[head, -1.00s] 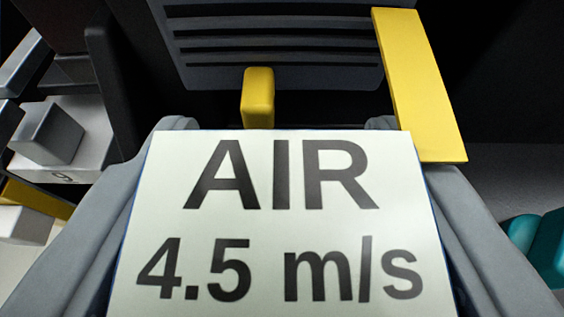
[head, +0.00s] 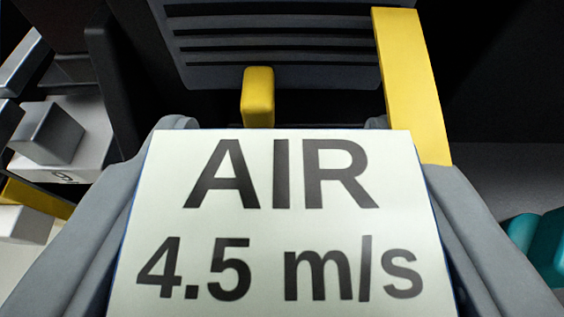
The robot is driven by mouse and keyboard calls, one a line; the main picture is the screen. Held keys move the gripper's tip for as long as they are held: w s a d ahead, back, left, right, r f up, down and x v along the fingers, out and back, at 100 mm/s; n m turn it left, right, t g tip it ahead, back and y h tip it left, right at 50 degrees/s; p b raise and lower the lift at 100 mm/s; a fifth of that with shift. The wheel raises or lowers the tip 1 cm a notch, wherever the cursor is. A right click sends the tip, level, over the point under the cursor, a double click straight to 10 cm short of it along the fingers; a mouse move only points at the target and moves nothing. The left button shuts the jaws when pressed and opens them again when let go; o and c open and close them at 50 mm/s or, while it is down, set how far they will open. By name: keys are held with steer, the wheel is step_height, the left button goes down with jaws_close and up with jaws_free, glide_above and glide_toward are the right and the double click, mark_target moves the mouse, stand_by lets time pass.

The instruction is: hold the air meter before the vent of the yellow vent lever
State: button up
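The air meter (head: 281,225) is a pale box reading "AIR 4.5 m/s". It fills the lower middle of the head view. My gripper (head: 276,124) is shut on it, with a grey finger along each side. Ahead of the meter is a dark grey vent (head: 270,45) with horizontal slats. A small yellow lever (head: 258,96) stands upright in front of the vent, just beyond the meter's far edge. The meter hides what lies below the lever. I cannot tell the gap between meter and vent.
A long yellow bar (head: 412,85) runs down the vent's right side, its lower end by my right finger. Grey and white blocks (head: 50,135) and a yellow strip (head: 38,197) lie at left. A teal object (head: 543,245) is at lower right. The upper right is dark.

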steer(key=v, duration=0.8)
steer(key=shift+s, duration=0.3)
steer(key=shift+s, duration=0.1)
